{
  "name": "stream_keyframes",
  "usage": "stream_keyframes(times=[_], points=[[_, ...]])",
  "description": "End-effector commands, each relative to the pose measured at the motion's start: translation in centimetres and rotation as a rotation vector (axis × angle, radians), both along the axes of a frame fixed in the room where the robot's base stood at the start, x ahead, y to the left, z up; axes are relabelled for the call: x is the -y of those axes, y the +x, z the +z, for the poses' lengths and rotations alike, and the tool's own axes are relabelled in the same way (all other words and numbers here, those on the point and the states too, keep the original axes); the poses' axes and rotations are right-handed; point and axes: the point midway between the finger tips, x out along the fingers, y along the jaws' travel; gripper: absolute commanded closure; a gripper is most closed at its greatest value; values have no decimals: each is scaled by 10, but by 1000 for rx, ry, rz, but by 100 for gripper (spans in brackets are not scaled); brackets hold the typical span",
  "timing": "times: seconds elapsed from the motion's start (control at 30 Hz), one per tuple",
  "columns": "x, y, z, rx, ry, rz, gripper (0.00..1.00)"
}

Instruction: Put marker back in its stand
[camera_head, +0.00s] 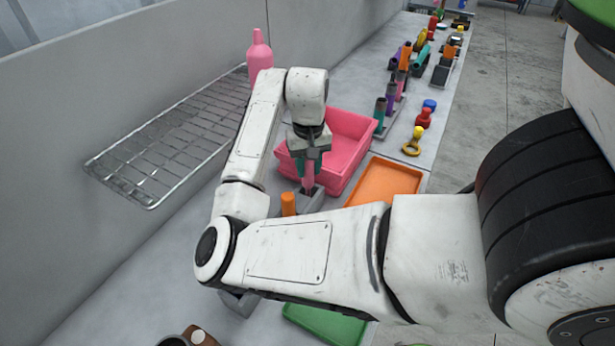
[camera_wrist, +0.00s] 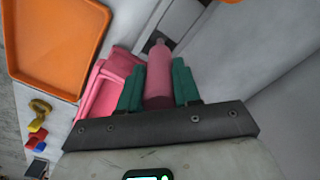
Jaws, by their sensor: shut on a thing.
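My gripper (camera_head: 309,168) has green fingers and is shut on a pink marker (camera_head: 309,181), which points down. In the wrist view the marker (camera_wrist: 158,80) lies between the two green fingers of my gripper (camera_wrist: 159,82), its narrow grey tip facing away from the palm. A grey stand (camera_head: 314,201) is just below the marker in the head view. It also shows beyond the tip in the wrist view (camera_wrist: 181,22). I cannot tell whether the tip is inside the stand. An orange marker (camera_head: 288,204) stands upright beside it, its lower part hidden by my arm.
A pink crate (camera_head: 350,130) is right behind my gripper, and an orange tray (camera_head: 385,181) lies to the right. A wire rack (camera_head: 170,140) and pink bottle (camera_head: 259,56) are at left. A green tray (camera_head: 325,326) is in front. Several markers and stamps stand farther back.

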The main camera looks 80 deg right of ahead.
Motion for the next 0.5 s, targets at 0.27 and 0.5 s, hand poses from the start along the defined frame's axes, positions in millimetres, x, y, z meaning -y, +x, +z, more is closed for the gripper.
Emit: stream_keyframes(times=[0.27, 0.5], points=[[-1, 0, -33, -2, 3, 2, 94], [0, 0, -36, -1, 1, 0, 94]])
